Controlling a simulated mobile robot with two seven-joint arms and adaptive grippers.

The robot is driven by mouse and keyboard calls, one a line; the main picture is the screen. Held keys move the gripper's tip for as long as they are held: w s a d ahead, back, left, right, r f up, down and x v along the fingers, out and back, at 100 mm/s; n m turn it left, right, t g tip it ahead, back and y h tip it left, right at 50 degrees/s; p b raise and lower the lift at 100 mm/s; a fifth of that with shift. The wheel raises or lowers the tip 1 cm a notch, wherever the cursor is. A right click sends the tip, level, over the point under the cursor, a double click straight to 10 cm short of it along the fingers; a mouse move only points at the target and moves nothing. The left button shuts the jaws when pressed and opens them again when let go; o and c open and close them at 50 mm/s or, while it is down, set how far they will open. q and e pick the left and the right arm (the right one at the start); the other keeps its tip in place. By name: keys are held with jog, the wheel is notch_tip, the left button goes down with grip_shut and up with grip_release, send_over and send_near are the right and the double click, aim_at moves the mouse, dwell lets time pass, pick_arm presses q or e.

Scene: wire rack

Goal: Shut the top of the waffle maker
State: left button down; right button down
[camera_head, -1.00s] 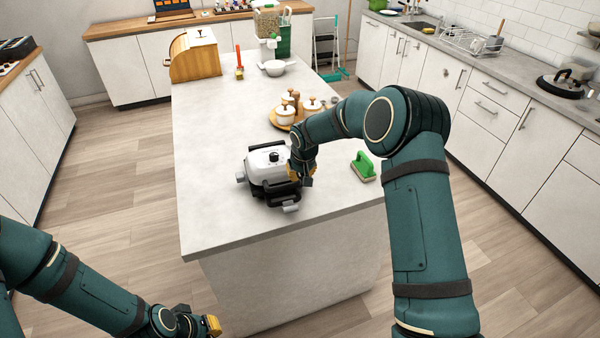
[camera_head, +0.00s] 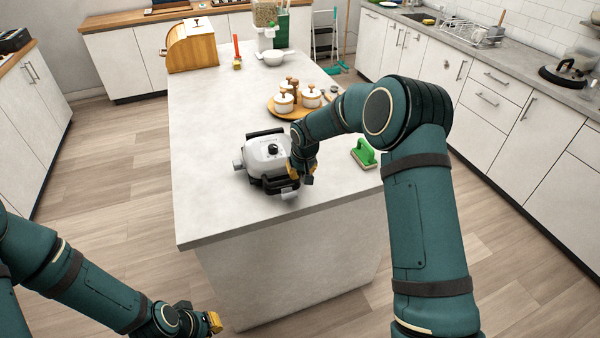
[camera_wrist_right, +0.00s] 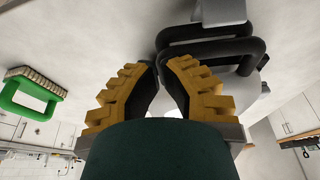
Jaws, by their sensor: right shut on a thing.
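The waffle maker (camera_head: 262,152) stands near the front of the island, with a white top, a dark knob and black bars at its back and front. Its white top faces upward; I cannot tell whether it lies fully flat on the base. My right gripper (camera_head: 298,174) is at its right front side. In the right wrist view, the yellow-padded fingers (camera_wrist_right: 160,72) close in beside the black handle bars (camera_wrist_right: 212,52); the exact contact is hidden. My left gripper (camera_head: 214,322) is empty-looking, low beside the island, away from the waffle maker; its fingertips are too small to read.
A green brush (camera_head: 364,153) lies right of my right gripper, and it also shows in the wrist view (camera_wrist_right: 32,92). A round wooden tray (camera_head: 275,110) with white pots stands behind. A bread box (camera_head: 192,46) is at the back left. The island's left side is clear.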

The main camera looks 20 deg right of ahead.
jog(key=s+v, duration=0.1)
jog(key=v, duration=1.2)
jog(key=s+a+f+y+b, duration=0.1)
jog(key=s+a+f, duration=0.25)
jog(key=f, duration=0.35)
jog(key=s+a+f+g+y+b, duration=0.1)
jog(key=s+a+f, duration=0.25)
jog(key=f, duration=0.35)
jog(key=s+a+f+y+b, duration=0.1)
jog(key=s+a+f, duration=0.1)
jog(key=s+f, duration=0.4)
jog(key=s+a+f+m+y+b, duration=0.1)
jog(key=s+a+f, duration=0.3)
jog(key=s+f, duration=0.7)
jog(key=s+b, duration=0.1)
jog(key=s, duration=0.2)
jog(key=shift+s+m+b, duration=0.35)
jog(key=shift+m+b, duration=0.05)
